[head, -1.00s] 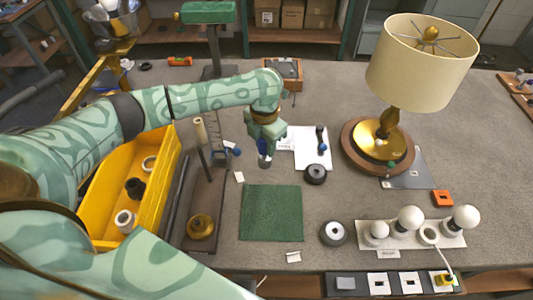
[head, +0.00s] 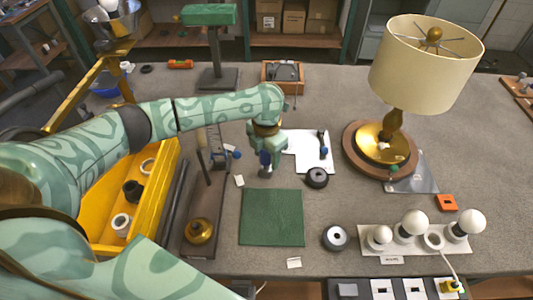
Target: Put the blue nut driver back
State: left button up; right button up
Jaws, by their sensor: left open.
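My left gripper (head: 266,166) is open and points down just above the far edge of the green mat (head: 271,217). A blue patch (head: 265,158) shows at its fingers; I cannot tell whether it is the blue nut driver or part of the gripper. A dark tool with a blue end (head: 323,146) lies on the white sheet (head: 303,155) to the right of the gripper. Another small blue piece (head: 236,154) is to the left of the gripper. I cannot tell which is the nut driver. My right gripper is not in view.
A table lamp (head: 388,145) stands on the right. A black ring (head: 317,177) sits by the sheet, and a strip of bulbs (head: 413,238) lies at the front. A yellow bin (head: 105,225) and a brass lamp stem base (head: 199,231) are on the left. The mat is bare.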

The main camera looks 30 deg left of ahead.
pick_arm(q)
jog(key=shift+r, duration=0.1)
notch_tip(320, 180, up, 12)
jog(key=p, duration=0.4)
jog(key=shift+r, duration=0.1)
